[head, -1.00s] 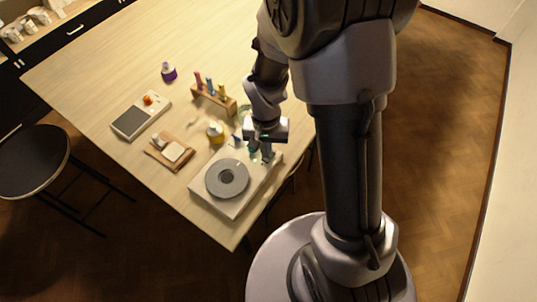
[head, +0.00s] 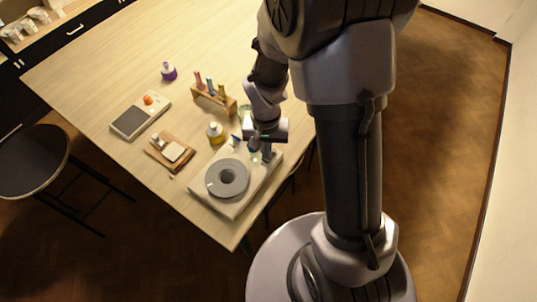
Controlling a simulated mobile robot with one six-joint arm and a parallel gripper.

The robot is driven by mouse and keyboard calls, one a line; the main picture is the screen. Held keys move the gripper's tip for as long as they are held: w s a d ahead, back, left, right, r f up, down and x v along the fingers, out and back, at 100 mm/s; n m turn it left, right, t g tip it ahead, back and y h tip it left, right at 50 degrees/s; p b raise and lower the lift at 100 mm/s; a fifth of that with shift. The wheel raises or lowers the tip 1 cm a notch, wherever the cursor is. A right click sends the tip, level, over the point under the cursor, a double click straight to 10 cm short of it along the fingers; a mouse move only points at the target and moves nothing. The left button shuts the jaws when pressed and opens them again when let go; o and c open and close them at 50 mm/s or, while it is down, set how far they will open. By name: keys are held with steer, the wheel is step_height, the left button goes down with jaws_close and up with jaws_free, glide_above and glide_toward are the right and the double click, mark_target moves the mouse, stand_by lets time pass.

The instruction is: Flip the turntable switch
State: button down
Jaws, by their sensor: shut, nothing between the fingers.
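The turntable (head: 228,208) is a pale box with a round grey disc (head: 228,178) on top, near the table's front corner. My gripper (head: 265,156) is shut and empty, pointing down over the far right part of the turntable's top, beyond the disc. A small blue part (head: 236,138) shows at the turntable's far edge, left of my gripper. I cannot tell whether it is the switch. The fingertips are small and dark here, and I cannot tell whether they touch anything.
A stool (head: 32,160) is at left.

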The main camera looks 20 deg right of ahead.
steer(key=shift+f+b, duration=0.8)
steer(key=shift+f, duration=0.05)
stand_by(0.3)
step_height(320, 180, up, 7)
steer(key=p, duration=0.5)
steer(key=shift+r, duration=0.1)
steer(key=s+a+r+t+y+b, duration=0.1)
steer(key=s+a+r+t+b, duration=0.1)
steer(key=s+b, duration=0.4)
steer(key=s+a+r+t+y+b, duration=0.1)
steer(key=s+a+r+t+b, duration=0.1)
steer(key=s+r+b, duration=0.4)
steer(key=shift+s+r+t+b, duration=0.45)
steer(key=shift+t+b, duration=0.45)
steer(key=shift+b, duration=0.3)
